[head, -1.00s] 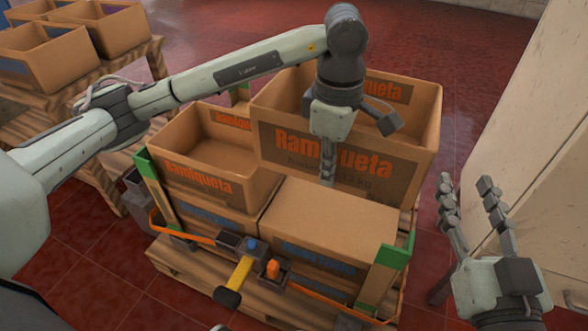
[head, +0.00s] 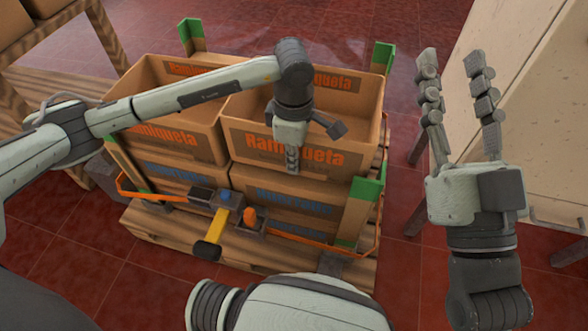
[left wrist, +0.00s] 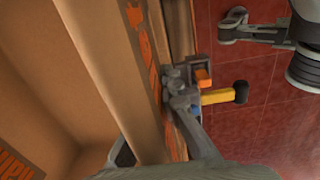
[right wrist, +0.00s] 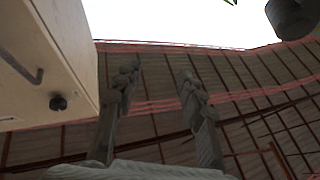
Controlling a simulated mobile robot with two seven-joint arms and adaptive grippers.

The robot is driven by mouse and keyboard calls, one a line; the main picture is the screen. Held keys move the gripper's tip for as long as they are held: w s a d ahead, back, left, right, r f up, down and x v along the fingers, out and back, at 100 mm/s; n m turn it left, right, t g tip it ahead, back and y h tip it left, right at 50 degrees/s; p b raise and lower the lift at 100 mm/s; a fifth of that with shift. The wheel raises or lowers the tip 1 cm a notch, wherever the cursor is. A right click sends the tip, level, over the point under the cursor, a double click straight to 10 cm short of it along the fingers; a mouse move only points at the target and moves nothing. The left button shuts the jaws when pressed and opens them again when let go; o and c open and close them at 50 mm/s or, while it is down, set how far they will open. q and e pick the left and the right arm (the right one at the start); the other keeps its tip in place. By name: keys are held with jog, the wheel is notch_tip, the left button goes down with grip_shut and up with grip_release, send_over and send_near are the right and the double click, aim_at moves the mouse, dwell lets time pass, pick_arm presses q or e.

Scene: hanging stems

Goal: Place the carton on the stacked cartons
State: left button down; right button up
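The open carton (head: 245,145) with orange "Ramiqueta" lettering is at the right of the stack in the head view. It looks level, above the blue-lettered cartons (head: 283,203); whether it touches them is hard to tell. Its wall also shows in the left wrist view (left wrist: 100,75). My left gripper (head: 292,158) is clamped over its front wall, with one finger outside. The wall hides part of the gripper. Another open carton (head: 205,152) stands close beside it on the left. My right gripper (head: 460,75) is open and empty, pointing up, right of the stack; it shows in the right wrist view (right wrist: 158,80).
The stack stands on a wooden pallet (head: 150,228) with green corner posts (head: 367,190) and an orange strap. A yellow-handled tool (head: 217,228) is at its front. A pale cabinet (head: 545,110) stands at right, a wooden rack (head: 60,95) at left.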

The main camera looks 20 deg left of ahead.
pick_arm(q)
jog(key=shift+f, duration=1.55)
pick_arm(e)
jog(key=shift+s+d+r+t, duration=0.15)
jog(key=shift+r+t, duration=0.15)
jog(key=shift+r, duration=0.05)
pick_arm(q)
jog(key=shift+f+b, duration=0.1)
jog(key=shift+b, duration=0.2)
jog(key=c, duration=2.2)
grip_release()
jog(key=shift+f, duration=0.1)
jog(key=o, duration=0.5)
pick_arm(e)
jog(key=shift+s+d+r, duration=0.1)
jog(key=shift+s+r, duration=0.05)
jog(key=shift+r, duration=0.05)
jog(key=shift+r, duration=0.1)
